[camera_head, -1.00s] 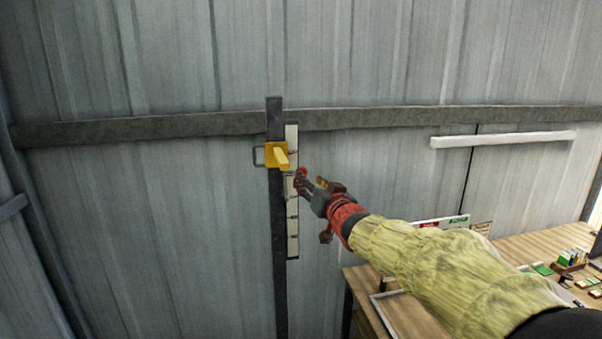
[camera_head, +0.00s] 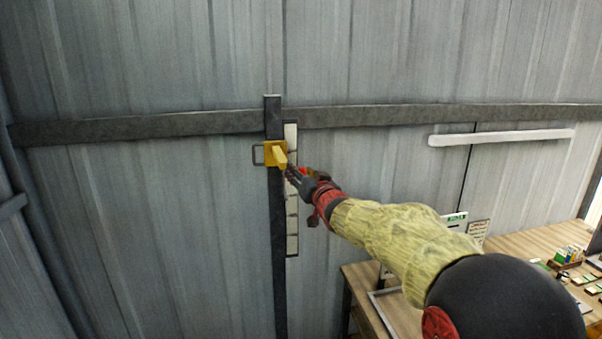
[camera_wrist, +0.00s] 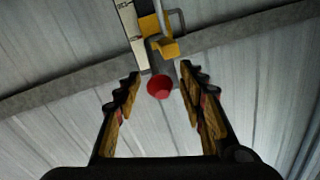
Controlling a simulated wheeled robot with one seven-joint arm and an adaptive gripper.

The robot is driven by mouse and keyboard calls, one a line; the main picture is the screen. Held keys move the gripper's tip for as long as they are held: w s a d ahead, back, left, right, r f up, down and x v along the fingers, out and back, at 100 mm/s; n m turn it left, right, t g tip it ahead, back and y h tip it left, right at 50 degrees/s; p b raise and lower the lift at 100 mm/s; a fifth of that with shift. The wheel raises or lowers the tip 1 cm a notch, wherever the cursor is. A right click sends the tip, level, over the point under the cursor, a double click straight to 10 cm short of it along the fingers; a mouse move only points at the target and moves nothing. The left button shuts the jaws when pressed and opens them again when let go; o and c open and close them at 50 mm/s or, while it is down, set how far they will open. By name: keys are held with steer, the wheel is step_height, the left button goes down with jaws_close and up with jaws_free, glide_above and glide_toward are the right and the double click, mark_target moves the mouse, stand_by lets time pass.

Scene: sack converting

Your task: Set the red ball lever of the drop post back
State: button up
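The drop post (camera_head: 275,230) is a dark upright bar against the metal wall, with a yellow block (camera_head: 275,154) on it. The lever's red ball (camera_wrist: 160,87) shows in the wrist view, between and slightly beyond the fingertips of my gripper (camera_wrist: 160,82). The fingers are apart, with clear space on both sides of the ball. In the head view my gripper (camera_head: 291,174) is just right of the yellow block, and its fingers largely hide the ball. The lever's rod is mostly hidden behind the ball.
A pale marked strip (camera_head: 292,235) runs along the right of the post. A dark horizontal rail (camera_head: 150,129) crosses the wall behind. A wooden desk (camera_head: 520,243) with small items stands at the lower right. The wall area left of the post is clear.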

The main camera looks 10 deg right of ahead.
steer(key=shift+c, duration=1.3)
jaws_close()
